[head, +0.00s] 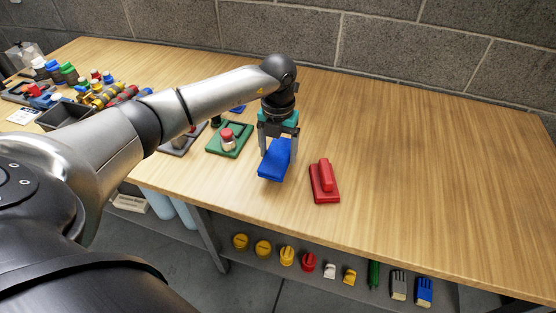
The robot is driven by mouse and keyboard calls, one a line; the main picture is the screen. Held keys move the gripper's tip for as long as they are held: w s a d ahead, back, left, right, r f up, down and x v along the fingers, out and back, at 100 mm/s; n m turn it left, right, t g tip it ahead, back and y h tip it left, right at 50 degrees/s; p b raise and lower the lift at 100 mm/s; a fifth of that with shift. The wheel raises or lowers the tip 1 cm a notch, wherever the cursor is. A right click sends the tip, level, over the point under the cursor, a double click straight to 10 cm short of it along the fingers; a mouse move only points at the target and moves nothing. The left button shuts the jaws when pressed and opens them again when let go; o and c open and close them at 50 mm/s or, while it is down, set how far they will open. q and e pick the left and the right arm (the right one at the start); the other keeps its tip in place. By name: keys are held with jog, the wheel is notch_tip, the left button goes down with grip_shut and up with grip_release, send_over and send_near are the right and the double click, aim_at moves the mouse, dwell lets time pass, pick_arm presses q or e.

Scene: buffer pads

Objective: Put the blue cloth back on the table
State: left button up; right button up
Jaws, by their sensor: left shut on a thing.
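The blue cloth (273,162) is a small folded bright blue piece. My left gripper (277,150) points down over the table and is shut on the blue cloth. The cloth hangs between the fingers and looks a little above the wooden table (420,170), though the exact gap is hard to tell. My right gripper is not in view.
A red pad with a handle (324,182) sits just right of the cloth. A green tray (229,140) with a red-topped item stands to the left. Bottles and tools crowd the far left. The table's right side is clear. A lower shelf holds several small items.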

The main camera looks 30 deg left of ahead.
aim_at(278, 154)
pick_arm(q)
notch_tip(278, 154, down, 3)
jog(key=shift+b, duration=0.3)
jog(key=shift+f, duration=0.1)
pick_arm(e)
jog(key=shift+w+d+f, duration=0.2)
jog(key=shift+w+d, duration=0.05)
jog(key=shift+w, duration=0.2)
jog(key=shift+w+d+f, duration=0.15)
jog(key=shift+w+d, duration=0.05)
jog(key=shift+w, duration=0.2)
pick_arm(q)
jog(key=o, duration=1.2)
jog(key=shift+f, duration=0.1)
jog(key=shift+c, duration=0.2)
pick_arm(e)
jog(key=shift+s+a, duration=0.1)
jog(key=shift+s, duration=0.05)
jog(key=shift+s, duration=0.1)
